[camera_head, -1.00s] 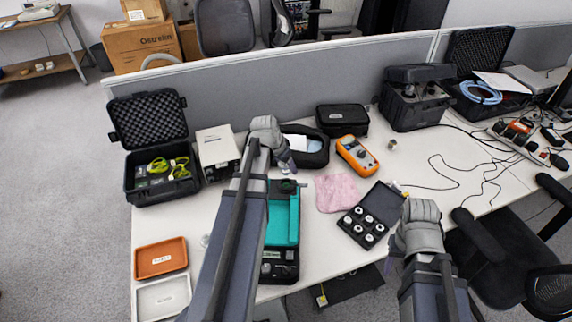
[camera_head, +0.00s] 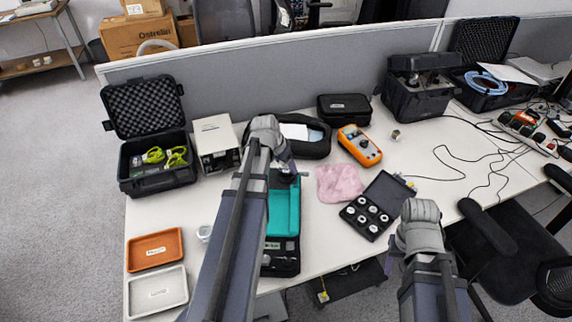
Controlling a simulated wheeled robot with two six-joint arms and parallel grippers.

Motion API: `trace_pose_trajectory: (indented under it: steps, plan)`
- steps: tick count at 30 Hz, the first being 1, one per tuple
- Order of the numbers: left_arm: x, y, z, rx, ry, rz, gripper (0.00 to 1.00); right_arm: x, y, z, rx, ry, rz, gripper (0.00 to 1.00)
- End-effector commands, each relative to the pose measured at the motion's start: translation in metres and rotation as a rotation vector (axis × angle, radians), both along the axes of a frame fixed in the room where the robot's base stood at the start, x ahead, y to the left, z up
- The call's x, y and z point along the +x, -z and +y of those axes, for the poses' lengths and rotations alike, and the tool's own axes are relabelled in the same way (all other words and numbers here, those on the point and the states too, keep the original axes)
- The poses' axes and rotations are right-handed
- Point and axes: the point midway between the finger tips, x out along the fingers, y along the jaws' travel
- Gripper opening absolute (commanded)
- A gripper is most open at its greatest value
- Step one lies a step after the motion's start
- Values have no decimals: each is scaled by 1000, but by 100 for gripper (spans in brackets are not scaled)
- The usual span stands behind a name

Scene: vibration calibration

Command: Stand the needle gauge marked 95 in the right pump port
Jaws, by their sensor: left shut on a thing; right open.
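The pump unit (camera_head: 285,222), a teal-topped black case, stands at the table's front, partly hidden behind my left arm. A small dark round thing, apparently a needle gauge (camera_head: 287,178), shows at its far end; its marking is unreadable. My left gripper (camera_head: 288,170) is over that end, shut on this dark thing. The ports are hidden or too small to tell apart, so I cannot tell whether the gauge touches one. My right gripper (camera_head: 391,262) is open and empty, low near the table's front edge, its fingers mostly hidden by the wrist.
An open black box (camera_head: 382,190) with several white-topped round pieces lies right of a pink cloth (camera_head: 339,183). An orange multimeter (camera_head: 359,146) lies behind. Orange (camera_head: 155,236) and white trays (camera_head: 158,311) are at left. A grey partition (camera_head: 300,83) closes the back.

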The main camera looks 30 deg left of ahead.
Motion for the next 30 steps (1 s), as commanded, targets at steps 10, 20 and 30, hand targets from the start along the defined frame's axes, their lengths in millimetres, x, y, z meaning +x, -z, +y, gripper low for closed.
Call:
trace_pose_trajectory:
  steps: [10, 20, 30]
  plan:
    - [0, 0, 0, 0, 0, 0, 1, 0, 0, 0, 0, 0, 0, 50]
    - [0, 3, 0, 0, 0, 0, 1, 0, 3, 0, 0, 0, 0, 50]
    - [0, 5, 0, 0, 0, 0, 1, 0, 5, 0, 0, 0, 0, 50]
